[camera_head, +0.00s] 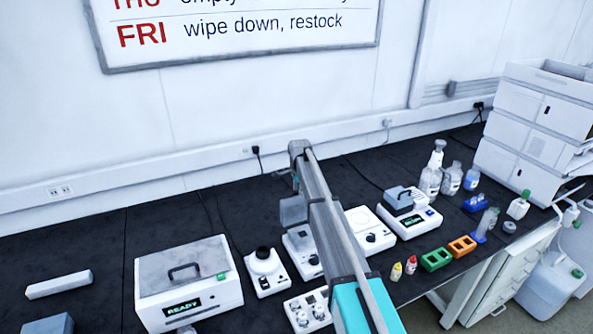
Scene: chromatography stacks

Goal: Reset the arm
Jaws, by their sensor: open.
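My arm (338,225) rises from the bottom edge of the head view, teal at the near end and grey beyond. It reaches up and slightly left over the bench, in front of several instruments. No gripper fingers can be made out at its far end or elsewhere. I see nothing held. The arm hides part of the bench and the devices behind it.
The black bench (90,235) carries a white READY box (188,282), small white devices (265,270), a green rack (435,259), an orange rack (462,246) and bottles (430,180). A tall white instrument stack (530,125) stands right. The back left bench is clear.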

